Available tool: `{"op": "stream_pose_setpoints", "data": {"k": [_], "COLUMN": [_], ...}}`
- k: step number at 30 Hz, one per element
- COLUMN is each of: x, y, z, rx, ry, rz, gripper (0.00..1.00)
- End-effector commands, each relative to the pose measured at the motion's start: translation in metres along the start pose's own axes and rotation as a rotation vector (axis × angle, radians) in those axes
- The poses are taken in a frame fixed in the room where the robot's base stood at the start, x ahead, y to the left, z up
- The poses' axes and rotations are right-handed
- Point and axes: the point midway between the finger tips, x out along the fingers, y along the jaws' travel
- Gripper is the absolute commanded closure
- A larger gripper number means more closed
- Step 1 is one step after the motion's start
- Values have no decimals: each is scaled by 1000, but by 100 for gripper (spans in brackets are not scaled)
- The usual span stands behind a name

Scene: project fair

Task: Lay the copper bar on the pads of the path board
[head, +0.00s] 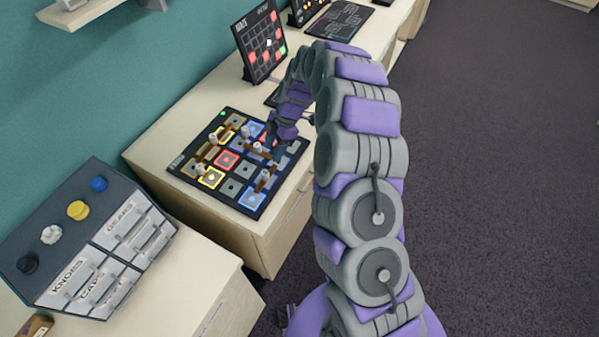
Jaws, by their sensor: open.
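The path board (222,189) is a dark panel on the pale cabinet top, with square pads edged in yellow, red, blue and grey. Several brown, copper-like bars with pale upright knobs lie on it: one at the left (206,150), one near the front right (265,181), and one near the middle (252,146). I cannot tell which is the task's copper bar. My gripper (276,143) is open, pointing down over the right part of the board, close beside the middle bar. The fingertips are small and partly hidden, so contact is unclear.
An upright maze panel (259,42) stands behind the board, with more dark panels (341,20) further back. A sorter with labelled drawers (88,245) and coloured knobs stands on the front left cabinet. A teal wall bounds the left. The dark floor at right is clear.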

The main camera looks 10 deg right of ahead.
Motion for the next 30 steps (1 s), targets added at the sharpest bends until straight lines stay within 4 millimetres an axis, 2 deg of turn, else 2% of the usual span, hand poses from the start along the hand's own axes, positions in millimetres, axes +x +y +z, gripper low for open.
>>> {"op": "stream_pose_setpoints", "data": {"k": [7,10,13,17,21,30], "x": [-8,-24,-51,-84,-115,-164], "y": [-4,-15,-34,-67,-108,-208], "z": [-5,-20,-39,-64,-83,-104], "rx": [22,82,179,331,502,908], "ry": [2,7,5,-9,-43,-154], "rz": [0,-6,-11,-23,-36,-11], "gripper": [45,45,45,45,45,45]}}
